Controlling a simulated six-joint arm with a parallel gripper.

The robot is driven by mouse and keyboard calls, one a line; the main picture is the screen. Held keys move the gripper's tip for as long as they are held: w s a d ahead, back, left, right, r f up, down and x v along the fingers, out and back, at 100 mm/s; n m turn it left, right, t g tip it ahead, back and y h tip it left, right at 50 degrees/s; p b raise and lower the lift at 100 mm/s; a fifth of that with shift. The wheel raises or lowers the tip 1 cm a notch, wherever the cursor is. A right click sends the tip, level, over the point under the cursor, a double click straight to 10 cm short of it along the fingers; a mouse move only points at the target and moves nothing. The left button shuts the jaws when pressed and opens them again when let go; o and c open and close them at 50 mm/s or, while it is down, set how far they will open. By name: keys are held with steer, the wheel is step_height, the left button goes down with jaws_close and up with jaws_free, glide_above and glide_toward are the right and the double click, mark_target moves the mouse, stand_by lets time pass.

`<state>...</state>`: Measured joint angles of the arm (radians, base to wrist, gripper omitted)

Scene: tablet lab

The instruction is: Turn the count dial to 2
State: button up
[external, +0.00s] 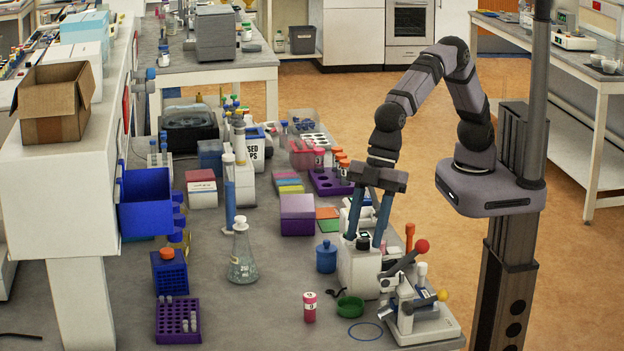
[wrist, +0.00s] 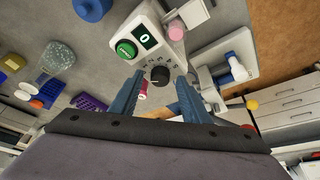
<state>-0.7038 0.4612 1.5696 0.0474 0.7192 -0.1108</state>
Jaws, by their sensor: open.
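The white counting device (external: 356,272) stands on the grey bench in front of my arm. In the wrist view the device (wrist: 148,22) shows a green button (wrist: 126,49), a small display (wrist: 144,38) reading 0 and a black count dial (wrist: 159,74). Small marks sit around the dial, too small to read, and I cannot tell the pointer's setting for sure. My gripper (external: 365,242) points down over the device with its blue fingers apart. In the wrist view my gripper (wrist: 160,77) has one finger on each side of the dial; contact is not clear.
A red-knobbed lever press (external: 417,318) stands close to the right of the device. A green dish (external: 350,307), a pink vial (external: 310,307) and a blue jar (external: 326,257) stand nearby. A flask (external: 242,257) is farther left, with bare bench between.

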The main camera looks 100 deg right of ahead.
steer(key=shift+f, duration=0.15)
steer(key=shift+c, duration=0.5)
steer(key=c, duration=0.9)
steer(key=shift+m, duration=0.3)
steer(key=m, duration=0.1)
steer(key=m+h, duration=0.1)
steer(key=m, duration=0.1)
steer(key=m+t+h+b, duration=0.1)
steer(key=m, duration=0.1)
steer(key=shift+s+a, duration=0.1)
steer(key=shift+a, duration=0.2)
steer(key=m+h, duration=0.1)
steer(key=m, duration=0.2)
steer(key=m+h, duration=0.1)
steer(key=m, duration=0.2)
steer(key=shift+a, duration=0.2)
